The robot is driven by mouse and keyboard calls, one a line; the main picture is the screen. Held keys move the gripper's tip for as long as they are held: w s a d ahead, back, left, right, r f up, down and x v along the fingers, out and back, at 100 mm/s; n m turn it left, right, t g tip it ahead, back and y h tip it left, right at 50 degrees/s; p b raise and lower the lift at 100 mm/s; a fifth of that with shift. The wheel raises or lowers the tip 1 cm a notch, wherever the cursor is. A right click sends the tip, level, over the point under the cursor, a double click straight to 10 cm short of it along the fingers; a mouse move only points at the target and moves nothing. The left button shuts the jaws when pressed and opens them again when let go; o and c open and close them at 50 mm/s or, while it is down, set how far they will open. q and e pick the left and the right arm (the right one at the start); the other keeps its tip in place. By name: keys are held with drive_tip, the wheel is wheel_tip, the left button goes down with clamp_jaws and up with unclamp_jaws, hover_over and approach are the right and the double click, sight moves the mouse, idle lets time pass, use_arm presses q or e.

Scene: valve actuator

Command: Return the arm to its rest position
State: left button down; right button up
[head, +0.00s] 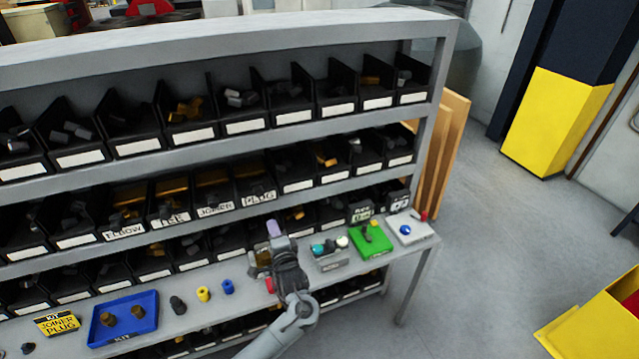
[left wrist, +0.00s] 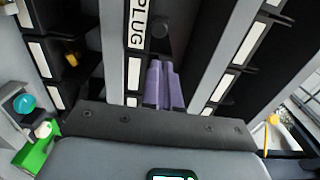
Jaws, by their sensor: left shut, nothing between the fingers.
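My left gripper (head: 274,229) is over the front ledge of the grey shelf rack, in front of the lower rows of bins. Its purple fingers also show in the left wrist view (left wrist: 160,86), shut together with nothing between them. In that view they point toward a bin labelled PLUG (left wrist: 136,22). My left arm (head: 288,330) reaches up from the bottom of the head view. Part of the ledge and a small yellowish thing are hidden behind the gripper. My right gripper is not in view.
A blue kit tray (head: 151,301) with two brown parts sits on the ledge (head: 190,318) at left. Yellow (head: 203,294) and blue (head: 227,287) parts stand beside it. Open floor lies to the right.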

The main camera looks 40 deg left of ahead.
use_arm(q)
drive_tip(key=s+d+f+m+h+p, duration=0.1)
drive_tip(key=s+d+f+h+p, duration=0.15)
drive_tip(key=s+d+f, duration=0.4)
drive_tip(key=s+d+f+m+h+p, duration=0.2)
drive_tip(key=s+f+h, duration=0.2)
drive_tip(key=s, duration=0.5)
drive_tip(key=s+d+r+n+g+h, duration=0.2)
drive_tip(key=s+d+r+n+h, duration=0.1)
drive_tip(key=s+d, duration=0.4)
drive_tip(key=s+d+r+n+g+h+p, duration=0.1)
drive_tip(key=s+d+r+n+g+h, duration=0.2)
drive_tip(key=d, duration=0.9)
drive_tip(key=s+r+h, duration=0.3)
drive_tip(key=shift+s+r+n+g, duration=0.2)
drive_tip(key=shift+s+n+g, duration=0.1)
drive_tip(key=shift+s+n, duration=0.1)
